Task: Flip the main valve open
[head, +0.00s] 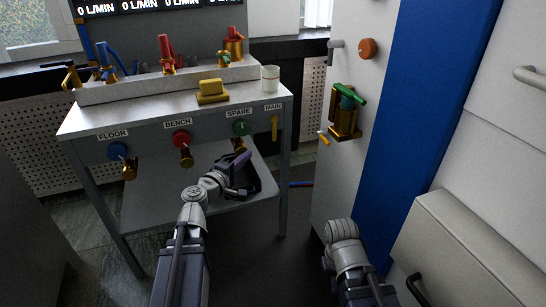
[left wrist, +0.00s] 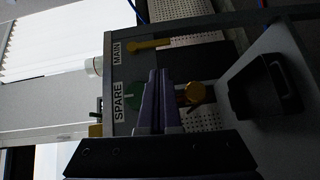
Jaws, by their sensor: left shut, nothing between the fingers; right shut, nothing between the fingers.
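The main valve has a yellow lever (head: 274,127) under the MAIN label on the front panel of the grey bench. The lever hangs straight down in the head view. In the left wrist view the yellow lever (left wrist: 149,44) lies above the fingers, clear of them. My left gripper (head: 243,161) is in front of the panel, below and left of the lever, near the SPARE outlet. In the left wrist view my left gripper (left wrist: 158,75) has its purple fingers together with nothing between them. My right arm shows at the lower right, but its gripper does not show.
The green SPARE knob (head: 241,128), red BENCH knob (head: 180,139) and blue FLOOR knob (head: 117,151) sit left of the lever, with brass outlets below. A white cup (head: 270,78) stands on the bench top above the lever. A cabinet with a green-handled valve (head: 348,95) stands right.

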